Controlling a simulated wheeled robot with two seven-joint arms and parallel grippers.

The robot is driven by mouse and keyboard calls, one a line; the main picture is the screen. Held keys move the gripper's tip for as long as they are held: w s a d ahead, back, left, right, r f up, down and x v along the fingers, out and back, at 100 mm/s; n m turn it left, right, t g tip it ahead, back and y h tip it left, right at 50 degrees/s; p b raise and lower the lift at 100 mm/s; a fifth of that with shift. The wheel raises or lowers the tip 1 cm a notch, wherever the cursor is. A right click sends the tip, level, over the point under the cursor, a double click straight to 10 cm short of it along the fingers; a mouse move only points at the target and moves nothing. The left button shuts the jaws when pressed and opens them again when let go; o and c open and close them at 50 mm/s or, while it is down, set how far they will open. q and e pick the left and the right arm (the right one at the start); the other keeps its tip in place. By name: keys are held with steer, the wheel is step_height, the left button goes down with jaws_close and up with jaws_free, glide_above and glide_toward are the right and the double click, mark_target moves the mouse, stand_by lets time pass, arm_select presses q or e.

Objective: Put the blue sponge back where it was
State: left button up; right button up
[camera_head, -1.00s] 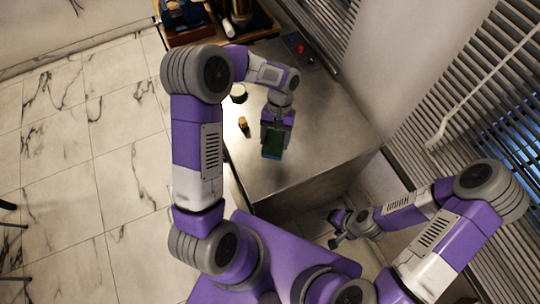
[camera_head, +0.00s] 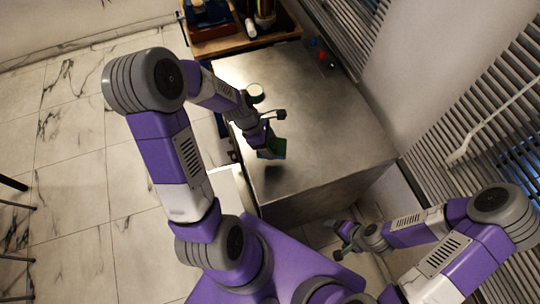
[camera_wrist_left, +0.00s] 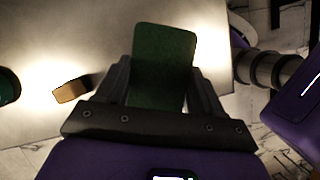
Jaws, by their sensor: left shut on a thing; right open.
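My left gripper (camera_head: 266,138) is shut on a sponge (camera_head: 276,149) and holds it above the metal worktop (camera_head: 335,110), its dark shadow showing below. The sponge's broad face looks dark green, with a bluish tint in the head view. In the left wrist view the sponge (camera_wrist_left: 163,66) stands out upright between the two fingers of the left gripper (camera_wrist_left: 162,88). My right gripper (camera_head: 338,238) is open and empty, low beyond the worktop's near edge.
A round white-topped green jar (camera_head: 254,92) stands on the worktop near my left arm. A small brown block (camera_wrist_left: 72,90) lies near the gripper. Red and blue knobs (camera_head: 318,50) are at the back right. A wooden side table (camera_head: 230,42) holds a tray. The worktop's right is clear.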

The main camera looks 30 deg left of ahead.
arm_select(q)
step_height(320, 180, down, 7)
steer(key=shift+r+b, duration=0.15)
steer(key=shift+b, duration=0.5)
steer(key=shift+r, duration=0.1)
steer(key=o, duration=0.6)
steer(key=shift+f, duration=0.2)
steer(key=shift+c, duration=0.2)
steer(key=o, duration=0.4)
steer(key=shift+o, duration=0.2)
steer(key=shift+r, duration=0.2)
steer(key=p+v, duration=0.2)
steer(key=v, duration=1)
steer(key=shift+p, duration=0.3)
